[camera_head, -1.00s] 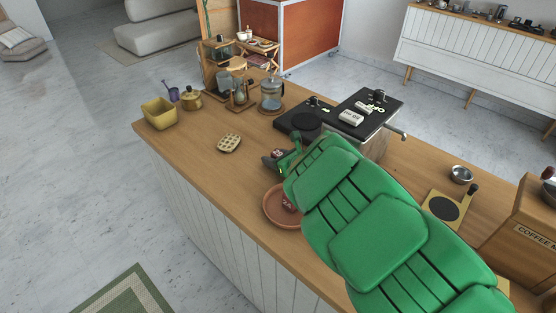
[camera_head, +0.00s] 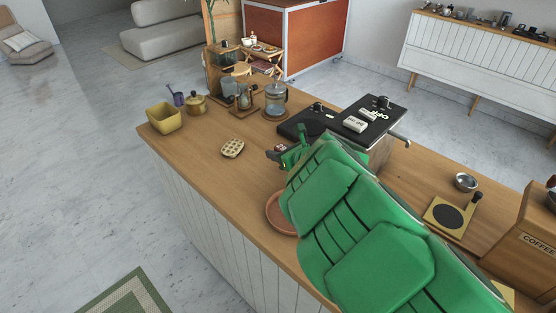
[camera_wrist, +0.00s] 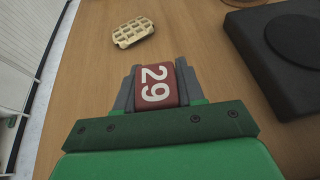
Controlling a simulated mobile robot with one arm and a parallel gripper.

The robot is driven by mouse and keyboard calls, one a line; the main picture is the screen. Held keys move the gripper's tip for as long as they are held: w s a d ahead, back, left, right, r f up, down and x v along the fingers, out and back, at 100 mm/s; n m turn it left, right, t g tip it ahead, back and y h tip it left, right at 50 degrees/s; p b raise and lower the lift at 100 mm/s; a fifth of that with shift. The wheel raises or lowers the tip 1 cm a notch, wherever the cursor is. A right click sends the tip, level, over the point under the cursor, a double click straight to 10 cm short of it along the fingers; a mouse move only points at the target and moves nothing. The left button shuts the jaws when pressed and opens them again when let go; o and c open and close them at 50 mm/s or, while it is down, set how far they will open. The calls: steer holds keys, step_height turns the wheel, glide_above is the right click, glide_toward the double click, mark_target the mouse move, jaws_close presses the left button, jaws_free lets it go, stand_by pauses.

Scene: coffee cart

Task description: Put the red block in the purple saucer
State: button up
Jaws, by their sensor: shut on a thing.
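My gripper (camera_wrist: 155,88) is shut on a dark red block (camera_wrist: 157,92) with a white "29" on its face. In the head view, the gripper (camera_head: 279,152) holds this block (camera_head: 283,148) over the wooden counter, beyond the saucer. A round reddish-brown saucer (camera_head: 275,214) lies on the counter. My green arm covers its right part and most of its inside. I see no clearly purple saucer.
A waffle-like item (camera_wrist: 133,32) lies ahead on the counter (camera_head: 215,185). A yellow container (camera_head: 161,119), a small purple can (camera_head: 177,97) and a gold pot (camera_head: 196,104) stand at the far left. A black-topped appliance (camera_head: 367,113) is right of the gripper.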

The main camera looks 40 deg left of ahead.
steer(key=shift+r, duration=2.65)
